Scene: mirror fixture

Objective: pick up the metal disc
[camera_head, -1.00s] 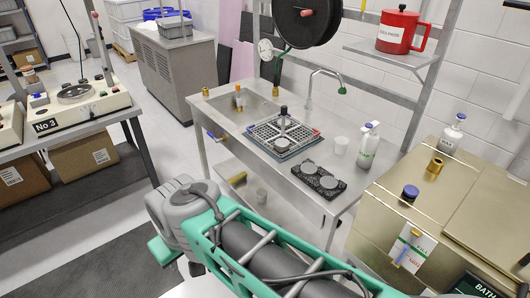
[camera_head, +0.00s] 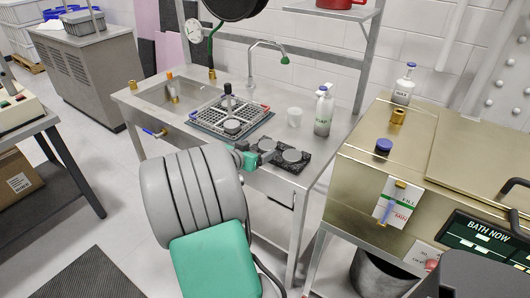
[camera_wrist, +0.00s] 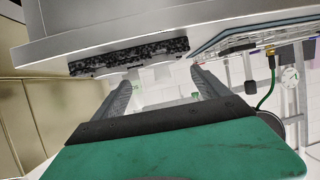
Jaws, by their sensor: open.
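Grey metal discs show in the head view. One (camera_head: 292,155) and another (camera_head: 266,144) lie on a black foam pad (camera_head: 303,166) at the counter's front edge. A third (camera_head: 232,126) lies in the wire rack (camera_head: 205,122). Which one is meant cannot be told. My gripper (camera_head: 258,157) is at the front left of the pad, partly hidden by my arm. In the wrist view, which looks inverted, my gripper (camera_wrist: 163,77) is open, its dark fingers apart toward the pad (camera_wrist: 130,55). No disc is clearly held.
The steel counter (camera_head: 170,122) has a sink at the left. A brass-coloured bath (camera_head: 350,180) stands to the right. A faucet (camera_head: 268,44) rises at the back.

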